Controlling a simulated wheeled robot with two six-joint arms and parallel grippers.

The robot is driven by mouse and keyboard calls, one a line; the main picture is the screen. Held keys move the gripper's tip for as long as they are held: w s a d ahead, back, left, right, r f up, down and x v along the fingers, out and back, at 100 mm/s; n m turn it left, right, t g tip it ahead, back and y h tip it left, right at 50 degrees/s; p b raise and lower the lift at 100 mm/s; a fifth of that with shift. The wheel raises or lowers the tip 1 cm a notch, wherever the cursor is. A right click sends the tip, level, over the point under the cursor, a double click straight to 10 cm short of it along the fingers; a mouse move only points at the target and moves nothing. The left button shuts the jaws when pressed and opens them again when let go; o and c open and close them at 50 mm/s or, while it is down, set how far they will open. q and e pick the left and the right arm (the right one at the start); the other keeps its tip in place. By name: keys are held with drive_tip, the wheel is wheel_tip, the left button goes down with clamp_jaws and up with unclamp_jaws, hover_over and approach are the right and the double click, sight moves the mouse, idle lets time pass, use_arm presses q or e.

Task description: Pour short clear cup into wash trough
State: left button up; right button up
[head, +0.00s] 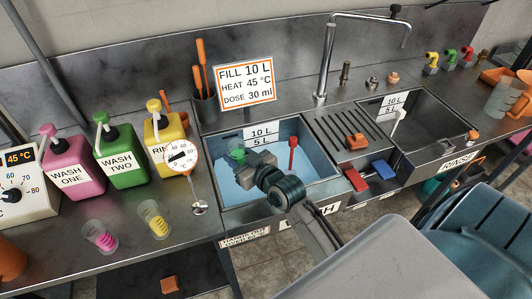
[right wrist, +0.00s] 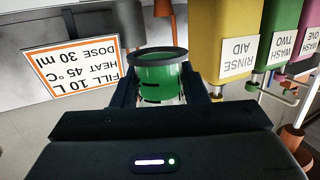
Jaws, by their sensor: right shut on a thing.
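My right gripper (head: 254,166) is over the wash trough (head: 312,150), shut on the short clear cup (head: 237,157). The cup also shows in the right wrist view (right wrist: 160,75), between the two fingers, with green showing in it and a grey rim. That view is upside down and the rim is at its top, so the cup looks tipped over, mouth downward. I cannot tell how much liquid is in it. The trough holds pale blue liquid. My left gripper is not in view.
A red-headed tool (head: 292,142) stands in the trough. A sign (head: 245,84) and a tall faucet (head: 326,60) are behind it. Pump bottles, a dial gauge (head: 181,157) and two small cups (head: 154,220) are to the left. The rinse trough (head: 425,135) is to the right.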

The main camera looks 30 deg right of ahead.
drive_tip(key=shift+d+r+m+p, duration=0.25)
drive_tip(key=shift+m+p, duration=0.15)
drive_tip(key=shift+p, duration=0.1)
drive_tip(key=shift+w+d+r+m+p, duration=0.15)
drive_tip(key=shift+d+m+p, duration=0.1)
drive_tip(key=shift+m+p, duration=0.15)
drive_tip(key=shift+w+d+f+m+g+y, duration=0.25)
drive_tip(key=shift+d+f+m, duration=0.4)
drive_tip(key=shift+m, duration=0.35)
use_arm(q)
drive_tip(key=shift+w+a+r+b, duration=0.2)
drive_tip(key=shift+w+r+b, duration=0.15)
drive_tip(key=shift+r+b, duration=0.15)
use_arm(e)
drive_tip(key=d+f+m, duration=0.1)
drive_tip(key=d+m+y, duration=0.1)
drive_tip(key=m, duration=0.1)
drive_tip(key=shift+w+f+g, duration=0.2)
drive_tip(key=shift+f+g, duration=0.05)
drive_tip(key=shift+f, duration=0.15)
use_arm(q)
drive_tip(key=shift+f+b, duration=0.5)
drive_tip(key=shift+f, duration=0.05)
use_arm(e)
drive_tip(key=shift+f+m+y, duration=0.45)
drive_tip(key=shift+f+m, duration=0.2)
drive_tip(key=shift+m, duration=0.55)
